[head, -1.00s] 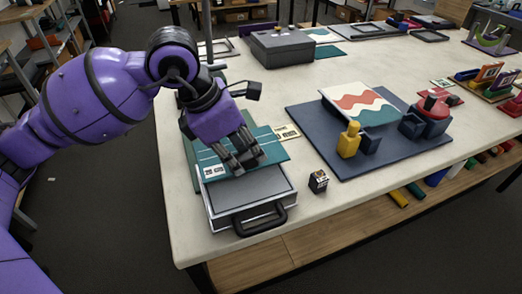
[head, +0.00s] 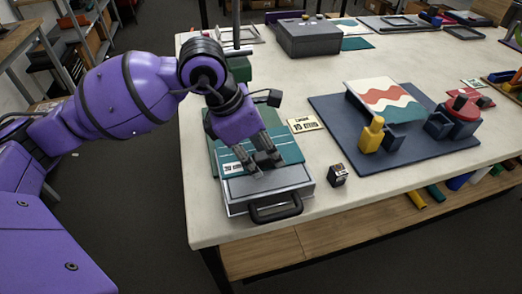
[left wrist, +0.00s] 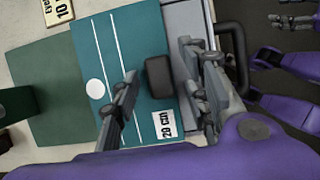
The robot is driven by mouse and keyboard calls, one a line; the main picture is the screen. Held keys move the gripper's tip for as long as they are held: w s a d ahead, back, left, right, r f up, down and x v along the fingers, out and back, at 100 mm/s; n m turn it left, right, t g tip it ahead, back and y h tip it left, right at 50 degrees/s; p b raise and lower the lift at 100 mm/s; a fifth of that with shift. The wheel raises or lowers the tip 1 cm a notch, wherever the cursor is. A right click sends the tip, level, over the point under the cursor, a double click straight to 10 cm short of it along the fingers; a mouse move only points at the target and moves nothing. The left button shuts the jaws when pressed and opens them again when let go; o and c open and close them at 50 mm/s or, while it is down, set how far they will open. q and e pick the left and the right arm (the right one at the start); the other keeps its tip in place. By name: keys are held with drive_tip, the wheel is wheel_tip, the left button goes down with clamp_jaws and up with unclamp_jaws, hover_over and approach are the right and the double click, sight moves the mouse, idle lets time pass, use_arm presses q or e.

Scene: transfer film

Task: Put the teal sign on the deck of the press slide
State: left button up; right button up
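The teal sign (head: 287,149) is a flat panel with white lines and a small white label. It lies partly over the grey deck of the press slide (head: 296,178), which has a black handle at the front. My left gripper (head: 263,162) points down over the sign. In the left wrist view its fingers (left wrist: 160,95) stand apart on either side of a dark block (left wrist: 158,77) over the sign (left wrist: 143,50), with visible gaps. A purple and grey hand, seemingly my right gripper (left wrist: 278,40), shows at the right edge there; its opening is unclear.
A darker green plate (left wrist: 48,105) lies beside the sign. A small dark cube (head: 338,175) and a cream label card (head: 305,125) lie to the right. A navy mat (head: 330,113) holds a wavy-patterned board and yellow and red pieces. A grey case (head: 315,38) stands behind.

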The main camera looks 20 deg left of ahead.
use_arm(q)
drive_tip(key=shift+r, duration=0.25)
drive_tip(key=v, duration=1.1)
drive_tip(key=shift+r, duration=0.4)
use_arm(e)
drive_tip(key=shift+w+r, duration=0.2)
drive_tip(key=shift+w, duration=0.15)
drive_tip(key=shift+s, duration=0.15)
